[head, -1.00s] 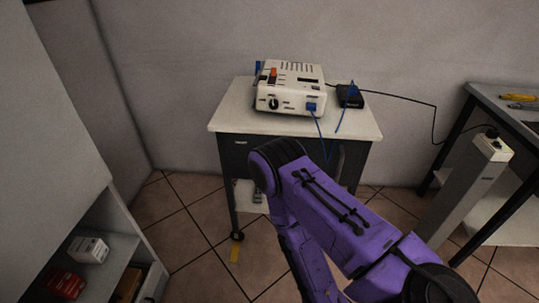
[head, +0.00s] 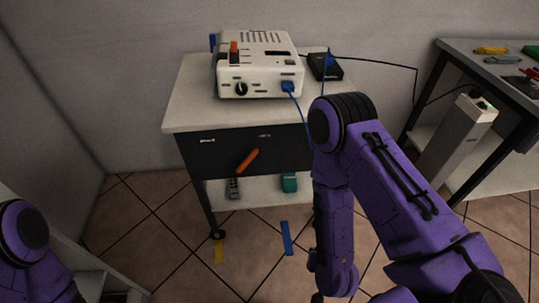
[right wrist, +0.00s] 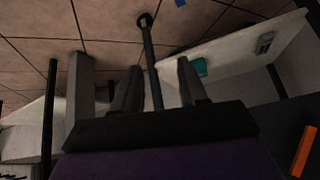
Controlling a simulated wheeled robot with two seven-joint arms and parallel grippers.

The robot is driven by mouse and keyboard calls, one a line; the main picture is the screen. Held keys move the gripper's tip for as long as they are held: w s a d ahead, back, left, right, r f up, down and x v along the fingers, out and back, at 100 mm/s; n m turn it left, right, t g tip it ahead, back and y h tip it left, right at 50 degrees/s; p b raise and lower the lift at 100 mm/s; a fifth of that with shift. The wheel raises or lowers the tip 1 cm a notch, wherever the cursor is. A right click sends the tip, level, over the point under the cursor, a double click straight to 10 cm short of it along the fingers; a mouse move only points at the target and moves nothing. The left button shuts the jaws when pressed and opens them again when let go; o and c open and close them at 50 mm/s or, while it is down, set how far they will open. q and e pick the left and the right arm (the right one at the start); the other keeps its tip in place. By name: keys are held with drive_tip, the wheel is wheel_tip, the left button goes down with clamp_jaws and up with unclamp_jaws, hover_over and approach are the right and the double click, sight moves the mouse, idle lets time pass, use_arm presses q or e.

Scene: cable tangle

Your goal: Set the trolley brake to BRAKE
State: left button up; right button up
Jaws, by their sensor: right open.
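The trolley (head: 185,108) stands against the wall with a white top and a dark front panel. An orange lever (head: 247,160) sits on that panel, slanting up to the right between two small white labels too small to read. The lever also shows at the right edge of the right wrist view (right wrist: 304,150). My right gripper (right wrist: 158,65) is open and empty, below and apart from the lever; a black trolley leg shows behind the gap between its fingers. In the head view my right arm hangs in front of the trolley's right side. My left gripper is out of view.
A white device (head: 258,75) with a blue plug and a black box (head: 324,67) stand on the trolley top. A grey box (head: 233,188) and a teal box (head: 289,182) sit on its lower shelf. A workbench (head: 460,75) and white pillar (head: 455,135) stand right.

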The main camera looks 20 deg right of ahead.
drive_tip(key=w+a+t+b, duration=0.4)
drive_tip(key=w+a, duration=0.1)
drive_tip(key=w, duration=0.5)
drive_tip(key=m+t+h+b, duration=0.2)
drive_tip(key=m+t+b, duration=0.1)
drive_tip(key=t+b, duration=0.5)
approach(252, 157)
drive_tip(key=x, duration=0.9)
drive_tip(key=shift+w+d+b, duration=0.15)
drive_tip(key=shift+w+b, duration=0.05)
drive_tip(key=shift+b, duration=0.1)
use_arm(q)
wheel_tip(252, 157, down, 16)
use_arm(e)
clamp_jaws()
